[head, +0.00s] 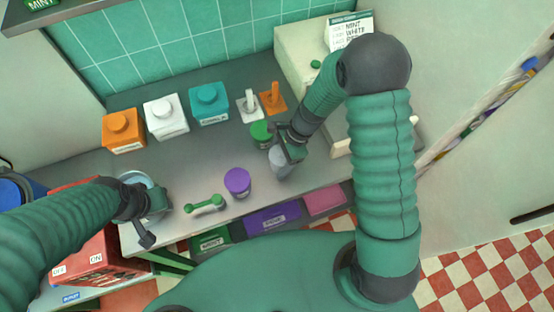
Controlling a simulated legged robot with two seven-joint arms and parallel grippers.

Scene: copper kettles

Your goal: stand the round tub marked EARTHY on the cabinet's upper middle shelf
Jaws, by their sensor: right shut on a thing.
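My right gripper (287,154) is shut on a grey round tub (279,163) near the right part of the grey counter. I cannot tell whether the tub touches the counter. A green round tub (260,135) stands just behind it, and a purple round tub (237,180) stands to its left, nearer the front. No EARTHY mark is readable on any tub. My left gripper (150,212) is over the counter's left front part, beside a pale round dish (135,180); its fingers are unclear. The cabinet's upper middle shelf cannot be identified here.
Orange (123,140), white (166,128) and teal (209,112) canisters line the counter's back. A dark ledge (75,10) with a MINT label crosses the top left.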

